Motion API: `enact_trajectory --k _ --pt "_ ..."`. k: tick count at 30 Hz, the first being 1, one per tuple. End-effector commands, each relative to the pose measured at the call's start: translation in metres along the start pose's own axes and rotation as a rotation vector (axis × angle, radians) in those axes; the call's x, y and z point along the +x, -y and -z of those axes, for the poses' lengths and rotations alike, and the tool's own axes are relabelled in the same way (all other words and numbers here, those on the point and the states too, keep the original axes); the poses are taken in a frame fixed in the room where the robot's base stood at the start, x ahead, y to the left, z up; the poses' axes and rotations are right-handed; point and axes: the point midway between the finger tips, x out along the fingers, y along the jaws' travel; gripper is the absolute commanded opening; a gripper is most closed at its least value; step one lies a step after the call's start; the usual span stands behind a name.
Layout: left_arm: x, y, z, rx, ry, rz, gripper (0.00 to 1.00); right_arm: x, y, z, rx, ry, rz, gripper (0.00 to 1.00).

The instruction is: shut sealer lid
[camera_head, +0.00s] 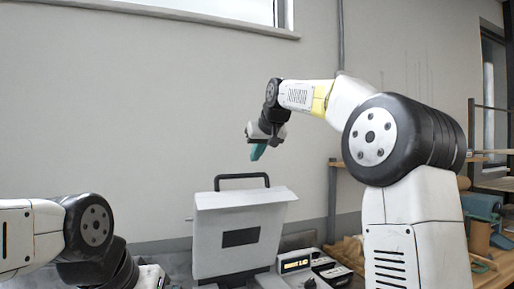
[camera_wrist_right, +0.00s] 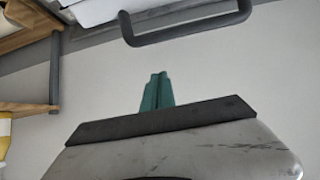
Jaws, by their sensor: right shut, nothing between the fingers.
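The sealer lid (camera_head: 215,240) stands raised and nearly upright in the middle of the head view. It is a pale grey panel with a dark rectangle on its face. A black bar handle (camera_head: 242,177) runs along its top edge; the handle also shows at the top of the right wrist view (camera_wrist_right: 187,38). My right gripper (camera_head: 257,153), with teal fingers, hangs above and slightly right of the handle, apart from it. Its fingers (camera_wrist_right: 157,90) are together and empty. My left arm comes in at the lower left, but its gripper is not visible.
A unit with a small lit display (camera_head: 295,264) sits low, right of the lid. A wooden shelf and bench with several items stand at the far right. A plain wall is behind; the air around the handle is clear.

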Motion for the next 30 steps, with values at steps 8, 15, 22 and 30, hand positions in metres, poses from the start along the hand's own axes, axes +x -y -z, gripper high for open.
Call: enact_trajectory --k 8,15,22,30 --pt "0.000 0.000 0.000 0.000 0.000 0.000 1.00 0.022 0.000 -0.018 0.000 0.000 -0.001 0.00" --pt "0.000 0.000 0.000 0.000 0.000 0.000 1.00 0.017 0.000 -0.036 0.000 0.000 0.000 0.00" --pt "0.000 0.000 0.000 0.000 0.000 0.000 1.00 0.016 0.000 -0.038 0.000 0.000 0.000 0.00" --pt "0.000 0.000 0.000 0.000 0.000 0.000 1.00 0.015 0.000 -0.039 0.000 -0.004 0.000 0.00"
